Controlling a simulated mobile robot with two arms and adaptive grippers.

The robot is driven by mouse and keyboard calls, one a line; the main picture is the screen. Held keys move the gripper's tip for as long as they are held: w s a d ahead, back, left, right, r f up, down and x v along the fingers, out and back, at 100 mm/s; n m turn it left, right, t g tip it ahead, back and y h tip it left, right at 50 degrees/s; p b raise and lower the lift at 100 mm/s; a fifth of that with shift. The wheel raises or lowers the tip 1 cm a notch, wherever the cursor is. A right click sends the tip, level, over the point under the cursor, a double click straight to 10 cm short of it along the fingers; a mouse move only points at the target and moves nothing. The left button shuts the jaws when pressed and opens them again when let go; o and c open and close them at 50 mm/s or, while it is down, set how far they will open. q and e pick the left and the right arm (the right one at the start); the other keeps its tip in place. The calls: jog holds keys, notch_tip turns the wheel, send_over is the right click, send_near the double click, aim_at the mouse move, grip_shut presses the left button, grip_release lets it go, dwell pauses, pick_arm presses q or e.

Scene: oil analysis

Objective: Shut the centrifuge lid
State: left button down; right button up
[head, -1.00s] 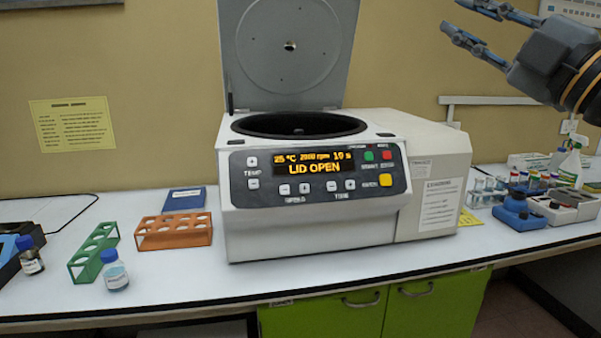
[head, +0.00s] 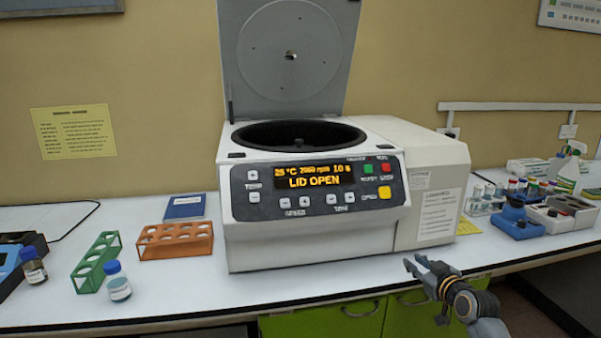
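The centrifuge (head: 318,235) stands on the bench, and its display (head: 314,176) reads "LID OPEN". Its grey lid (head: 290,60) stands upright behind the round chamber opening (head: 298,134); the lid's top edge is cut off by the picture. My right gripper (head: 414,264) is at the bench's front edge, low and to the right of the centrifuge's front. Its fingers are apart with nothing between them, and it is clear of the lid. My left gripper is not in view.
An orange rack (head: 175,240), a green rack (head: 96,262) and small bottles (head: 117,282) stand left of the centrifuge. Tube racks and a blue device (head: 517,219) stand to the right. The bench strip before the centrifuge is clear.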

jog(key=d+r+m+t+h, duration=0.2)
jog(key=d+r+t+h, duration=0.25)
jog(key=r, duration=0.25)
jog(key=s+a+f+g, duration=0.1)
jog(key=s+f+g, duration=0.25)
jog(key=f, duration=1.15)
jog(key=s+a+f+g, duration=0.15)
jog(key=s+f, duration=0.25)
jog(key=f, duration=1)
jog(key=s+a+f+g, duration=0.2)
jog(key=s+f+g, duration=0.3)
jog(key=s+f, duration=1.3)
jog(key=s+a+f+g, duration=0.2)
jog(key=s+f, duration=0.4)
jog(key=s, duration=0.8)
jog(key=s+a+f+g+y, duration=0.1)
jog(key=s+f, duration=0.6)
jog(key=s, duration=0.7)
jog(key=s+a+f+g, duration=0.3)
jog(key=s+f+g, duration=0.2)
jog(key=s, duration=0.8)
notch_tip(320, 180, down, 2)
jog(key=shift+s+a+f, duration=0.25)
jog(key=shift+s, duration=0.15)
jog(key=shift+g+y, duration=0.25)
